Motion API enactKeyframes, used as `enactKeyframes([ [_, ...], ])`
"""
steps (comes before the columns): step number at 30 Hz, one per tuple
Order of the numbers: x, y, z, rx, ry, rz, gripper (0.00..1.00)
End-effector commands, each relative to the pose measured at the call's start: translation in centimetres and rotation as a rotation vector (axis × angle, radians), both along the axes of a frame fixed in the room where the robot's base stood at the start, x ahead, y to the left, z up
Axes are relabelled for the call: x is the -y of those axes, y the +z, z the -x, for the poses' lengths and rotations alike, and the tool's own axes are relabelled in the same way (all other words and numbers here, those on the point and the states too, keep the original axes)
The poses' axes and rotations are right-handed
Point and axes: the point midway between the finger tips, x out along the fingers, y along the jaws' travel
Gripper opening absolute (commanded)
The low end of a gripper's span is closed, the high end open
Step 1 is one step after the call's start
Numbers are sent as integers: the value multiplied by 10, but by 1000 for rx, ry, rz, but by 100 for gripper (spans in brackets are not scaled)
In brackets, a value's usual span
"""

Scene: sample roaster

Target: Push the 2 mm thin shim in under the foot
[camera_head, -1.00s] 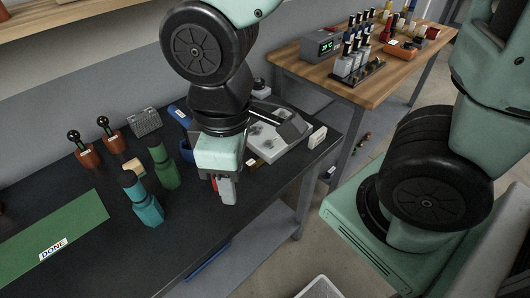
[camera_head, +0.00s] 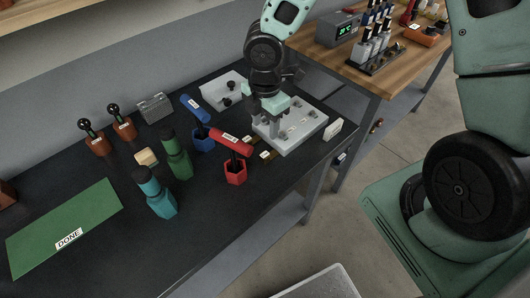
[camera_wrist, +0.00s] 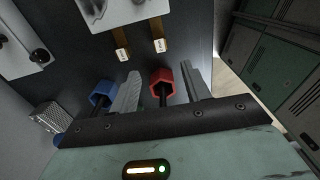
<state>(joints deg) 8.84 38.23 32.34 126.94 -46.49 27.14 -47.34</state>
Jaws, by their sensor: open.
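Two small brown shims with pale labels stick out at the front edge of a grey plate. They show in the wrist view as the left shim (camera_wrist: 122,50) and the right shim (camera_wrist: 159,44). I cannot read which is the 2 mm one. The grey plate (camera_wrist: 120,12) is cut off at the top there; in the head view the grey plate (camera_head: 300,138) lies on the dark bench. I cannot clearly make out the foot. My gripper (camera_head: 262,117) is above the plate's left part, pointing down. In the wrist view its fingers (camera_wrist: 161,72) are apart with nothing held between them.
A red hexagonal holder (camera_head: 236,174) and a blue one (camera_head: 203,143) carry upright tools with labelled tops, close to the shims. Green (camera_head: 178,160) and teal (camera_head: 158,198) bottle-like pieces stand to the left. A green DONE mat (camera_head: 70,225) is bare. A white block (camera_head: 333,129) stands right of the plate.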

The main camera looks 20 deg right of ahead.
Motion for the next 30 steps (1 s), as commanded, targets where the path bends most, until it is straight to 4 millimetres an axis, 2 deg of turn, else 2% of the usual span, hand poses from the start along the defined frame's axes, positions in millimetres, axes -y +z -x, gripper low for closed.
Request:
enactKeyframes([
  [1, -1, -13, 2, -4, 4, 0, 47],
  [9, 0, -69, 2, -3, 3, 2, 47],
  [15, -1, -103, 1, -2, 0, 1, 47],
  [21, -1, -119, 0, 0, 1, 0, 47],
  [30, 0, -121, 0, 1, -2, 1, 47],
])
